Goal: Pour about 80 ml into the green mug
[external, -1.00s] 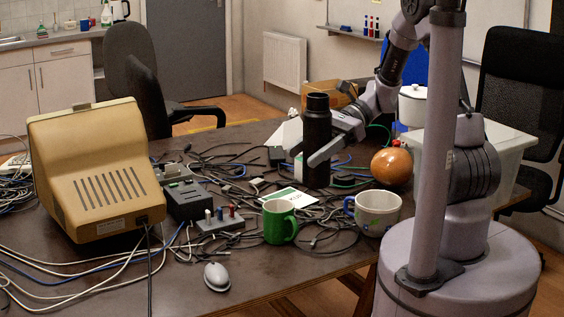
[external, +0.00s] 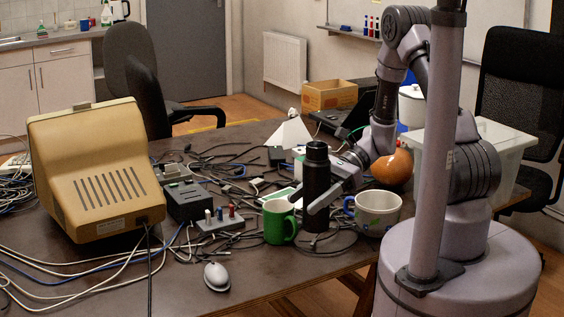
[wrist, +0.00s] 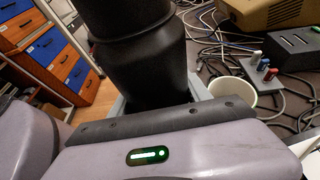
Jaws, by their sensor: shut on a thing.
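The green mug (external: 279,222) stands upright on the table in the external view, its handle to the right. A black bottle (external: 316,188) is upright just right of the mug, low over the table; I cannot tell whether its base touches. My gripper (external: 318,200) is shut around the bottle's lower body. In the wrist view the bottle (wrist: 140,50) fills the upper middle and hides most of the jaws. A pale mug rim with its inside (wrist: 234,92) shows right behind the bottle there.
A white patterned mug (external: 376,214) stands close to the right of the bottle. An orange ball (external: 392,170) lies behind it.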

